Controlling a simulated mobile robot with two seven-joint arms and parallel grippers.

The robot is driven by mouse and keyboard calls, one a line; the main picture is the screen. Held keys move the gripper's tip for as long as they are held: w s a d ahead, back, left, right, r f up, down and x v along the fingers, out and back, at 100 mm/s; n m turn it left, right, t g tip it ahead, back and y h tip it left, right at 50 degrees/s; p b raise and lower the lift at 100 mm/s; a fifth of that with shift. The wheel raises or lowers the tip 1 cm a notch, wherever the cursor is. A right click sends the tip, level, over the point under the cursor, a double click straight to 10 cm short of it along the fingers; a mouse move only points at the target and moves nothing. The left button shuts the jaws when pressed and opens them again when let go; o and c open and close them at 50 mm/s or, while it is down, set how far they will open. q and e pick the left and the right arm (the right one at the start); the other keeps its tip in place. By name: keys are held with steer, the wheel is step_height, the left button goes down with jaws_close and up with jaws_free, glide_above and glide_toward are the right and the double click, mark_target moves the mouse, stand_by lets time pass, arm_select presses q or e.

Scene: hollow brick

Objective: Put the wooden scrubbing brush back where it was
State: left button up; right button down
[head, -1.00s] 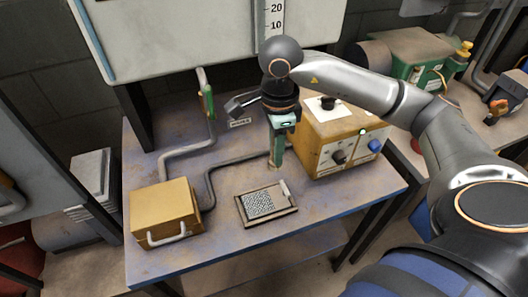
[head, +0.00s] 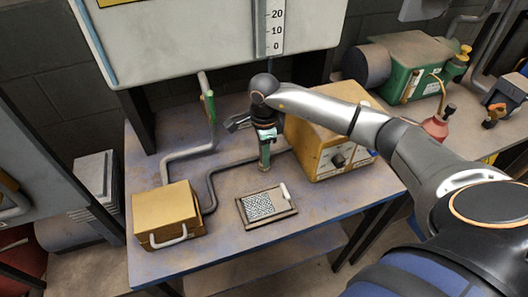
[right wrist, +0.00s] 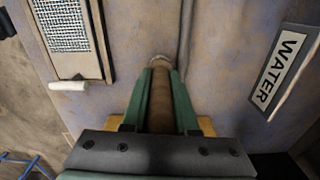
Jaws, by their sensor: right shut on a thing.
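My right gripper (head: 265,150) points down over the table, left of the yellow control box. In the right wrist view its green fingers (right wrist: 160,105) are shut on a brown wooden cylinder, which I take to be the scrubbing brush (right wrist: 161,112). A pale round end of it shows beyond the fingertips. In the head view only a small bit of the brush (head: 264,168) shows below the fingers. I cannot tell whether its lower end touches the table. My left gripper is not in view.
A shallow tray with a metal mesh (head: 243,214) and a white stick (head: 285,191) lies nearer the front. A yellow box (head: 163,208) stands left; the yellow control box (head: 312,137) stands right. Grey pipes (head: 188,153) run across the table. A WATER sign (right wrist: 284,70) lies close by.

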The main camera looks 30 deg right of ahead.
steer(key=shift+f+b, duration=0.2)
steer(key=shift+b, duration=0.1)
steer(key=c, duration=0.7)
jaws_free()
steer(key=shift+r, duration=0.1)
step_height(320, 180, up, 12)
steer(key=shift+r, duration=0.15)
